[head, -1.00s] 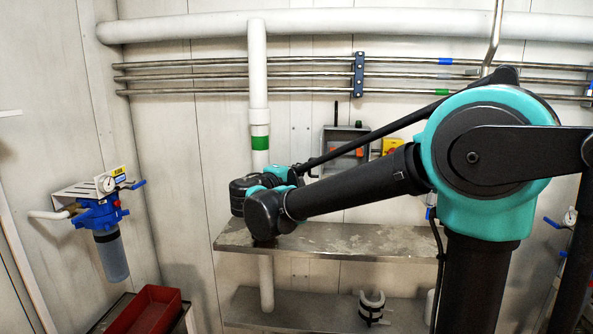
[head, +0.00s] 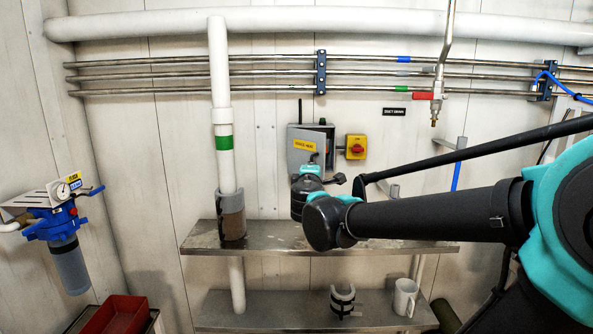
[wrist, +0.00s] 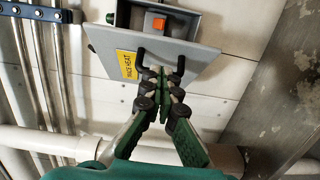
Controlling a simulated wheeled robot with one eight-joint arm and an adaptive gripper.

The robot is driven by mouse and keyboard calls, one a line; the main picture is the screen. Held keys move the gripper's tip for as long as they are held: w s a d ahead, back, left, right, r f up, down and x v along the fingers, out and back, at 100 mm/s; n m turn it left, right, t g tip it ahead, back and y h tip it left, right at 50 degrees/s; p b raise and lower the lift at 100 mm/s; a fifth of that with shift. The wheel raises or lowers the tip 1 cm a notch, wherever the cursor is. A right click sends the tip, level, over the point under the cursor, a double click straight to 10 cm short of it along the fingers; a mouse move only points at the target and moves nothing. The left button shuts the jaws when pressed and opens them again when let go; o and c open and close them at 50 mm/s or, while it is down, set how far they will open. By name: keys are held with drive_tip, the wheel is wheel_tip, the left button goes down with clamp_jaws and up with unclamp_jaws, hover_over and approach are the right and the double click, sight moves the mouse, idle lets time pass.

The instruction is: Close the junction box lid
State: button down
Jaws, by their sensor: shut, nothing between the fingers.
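The grey junction box (head: 328,133) is on the back wall in the head view. Its grey lid (head: 299,152), with a yellow label, stands partly open, and the dark inside of the box shows at its right. In the wrist view the lid (wrist: 190,62) is a flat plate with a yellow label, and the open box (wrist: 180,22) with an orange part shows beyond its edge. My gripper (wrist: 162,78) is shut and empty, its fingertips over the lid's outer face. I cannot tell whether they touch it. In the head view my wrist hides the fingers.
A yellow-and-red switch (head: 356,147) is right of the box. A steel shelf (head: 400,246) runs below, with a white pipe (head: 222,110) and brown collar (head: 232,215) at left. Thin pipes (head: 190,74) run above the box. A red lever valve (head: 424,96) hangs upper right.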

drive_tip(key=w+d, duration=0.9)
drive_tip(key=shift+w, duration=0.15)
drive_tip(key=shift+w+d, duration=0.1)
idle(0.6)
